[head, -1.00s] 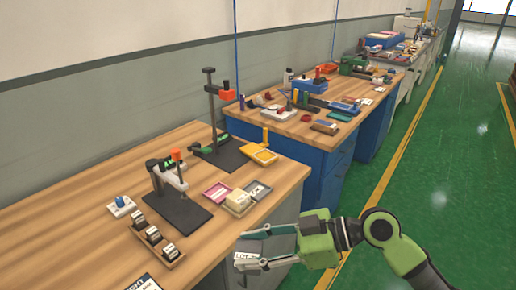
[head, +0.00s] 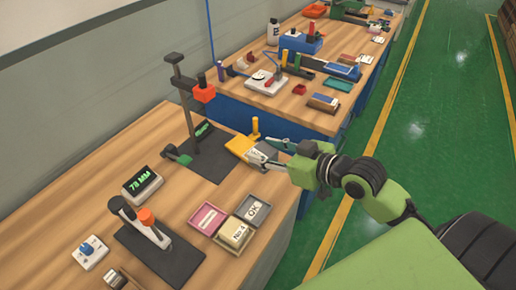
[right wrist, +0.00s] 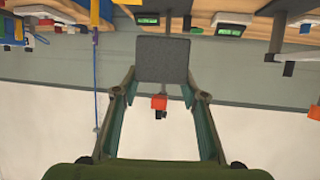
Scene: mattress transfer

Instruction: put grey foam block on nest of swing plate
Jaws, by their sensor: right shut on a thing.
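My right gripper (head: 270,150) reaches in from the right in the head view. It is shut on the grey foam block (right wrist: 162,60), which sits between both fingertips in the right wrist view. The yellow plate (head: 236,145) with a yellow post (head: 255,128) looks like the swing plate. It lies beside the dark base of the tall stand. The block and fingers overlap its right part in the picture, so its nest is partly hidden; I cannot tell whether they touch. My left gripper is not in view.
The tall stand (head: 185,100) with a red head rises left of the plate. Pink (head: 207,218), beige (head: 234,233) and grey "OK" (head: 253,210) trays lie nearer. A "78 MM" display (head: 141,184) and a smaller stand (head: 145,225) are at left. A second bench stands behind.

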